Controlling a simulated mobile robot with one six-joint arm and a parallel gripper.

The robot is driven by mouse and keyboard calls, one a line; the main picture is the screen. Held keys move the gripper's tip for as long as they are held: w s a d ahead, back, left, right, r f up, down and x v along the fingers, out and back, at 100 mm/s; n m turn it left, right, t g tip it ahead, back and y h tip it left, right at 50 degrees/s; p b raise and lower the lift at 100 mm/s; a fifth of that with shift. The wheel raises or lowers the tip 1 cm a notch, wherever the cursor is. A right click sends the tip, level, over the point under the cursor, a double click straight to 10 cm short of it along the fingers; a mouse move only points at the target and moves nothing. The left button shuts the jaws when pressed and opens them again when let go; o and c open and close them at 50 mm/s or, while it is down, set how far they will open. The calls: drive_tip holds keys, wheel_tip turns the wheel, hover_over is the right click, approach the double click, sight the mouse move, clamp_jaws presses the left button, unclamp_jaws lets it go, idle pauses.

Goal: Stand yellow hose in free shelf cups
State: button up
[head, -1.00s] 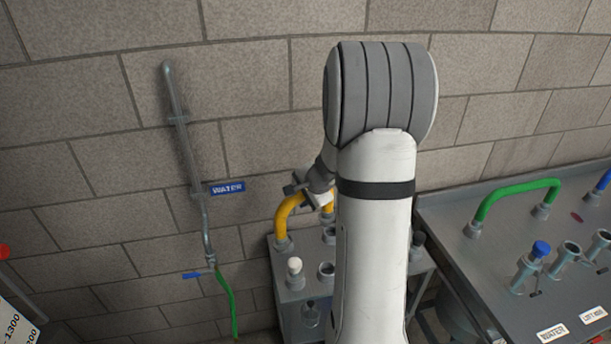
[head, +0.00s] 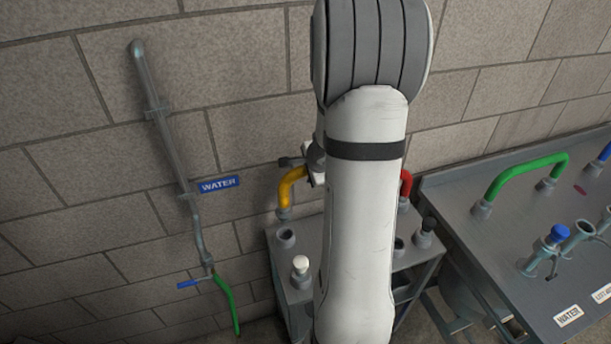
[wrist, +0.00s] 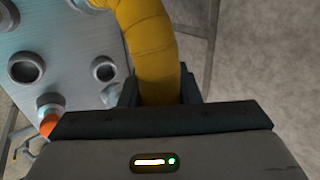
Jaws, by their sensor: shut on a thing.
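The yellow hose (head: 290,187) is a short bent piece with grey end fittings. My gripper (head: 314,165) is shut on it and holds it above the left back part of the grey shelf (head: 294,292). Its visible end hangs over an empty cup (head: 286,238), apart from it. My arm hides the hose's other end in the head view. In the wrist view the yellow hose (wrist: 150,50) runs up from between my gripper's jaws (wrist: 160,90). Empty cups (wrist: 103,68) show on the shelf to its left, including one at the far left (wrist: 27,68).
A steel table (head: 460,225) with a green hose (head: 525,170) is on the right. A water pipe (head: 175,145) runs down the wall.

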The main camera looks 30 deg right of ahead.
wheel_tip(320, 180, down, 10)
drive_tip(key=b, duration=0.8)
drive_tip(key=shift+w+b, duration=0.3)
drive_tip(key=shift+b, duration=0.1)
drive_tip(key=shift+f+b, duration=0.4)
drive_tip(key=shift+b, duration=0.05)
idle(1.1)
drive_tip(key=o, duration=1.1)
drive_tip(key=shift+o, duration=0.2)
drive_tip(key=shift+s, duration=0.1)
drive_tip(key=p+v, duration=0.3)
drive_tip(key=v, duration=0.4)
drive_tip(key=shift+s+r+p, duration=0.2)
drive_tip(key=shift+r+p, duration=0.15)
drive_tip(key=shift+p, duration=0.05)
